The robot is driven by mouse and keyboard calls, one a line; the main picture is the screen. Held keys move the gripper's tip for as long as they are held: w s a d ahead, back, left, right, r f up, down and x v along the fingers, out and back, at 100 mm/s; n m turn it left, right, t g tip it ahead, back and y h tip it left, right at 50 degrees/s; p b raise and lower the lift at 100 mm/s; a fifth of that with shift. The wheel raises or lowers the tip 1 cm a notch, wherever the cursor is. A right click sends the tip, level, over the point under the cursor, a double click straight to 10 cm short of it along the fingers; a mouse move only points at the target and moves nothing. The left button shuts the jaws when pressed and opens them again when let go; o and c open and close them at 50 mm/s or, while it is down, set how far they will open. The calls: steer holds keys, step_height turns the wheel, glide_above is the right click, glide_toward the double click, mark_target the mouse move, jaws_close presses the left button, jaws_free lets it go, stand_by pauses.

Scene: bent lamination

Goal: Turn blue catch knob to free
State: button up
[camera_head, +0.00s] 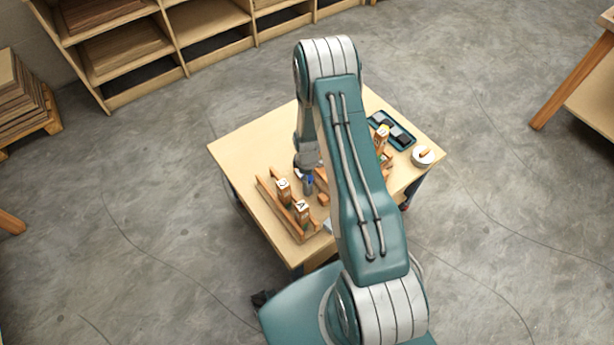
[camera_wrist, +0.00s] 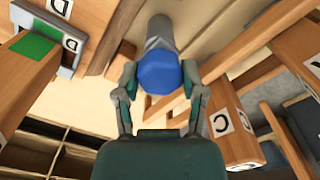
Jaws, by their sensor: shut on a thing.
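The blue catch knob (camera_wrist: 160,73) is a faceted blue cap on a grey round stem, in the upper middle of the wrist view. My gripper (camera_wrist: 158,85) has one finger on each side of it and is shut on it. In the head view my gripper (camera_head: 307,170) points down at the table, with a bit of blue (camera_head: 308,184) showing just below it. Much of the knob's base and the right part of the fixture is hidden behind my arm in the head view.
The wooden table (camera_head: 240,150) also bears a dark tray (camera_head: 403,138) and a white round container (camera_head: 422,158). The table's left corner is clear.

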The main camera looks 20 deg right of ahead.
steer(key=shift+n, duration=0.5)
steer(key=o, duration=1.2)
steer(key=shift+c, duration=0.2)
step_height(320, 180, up, 12)
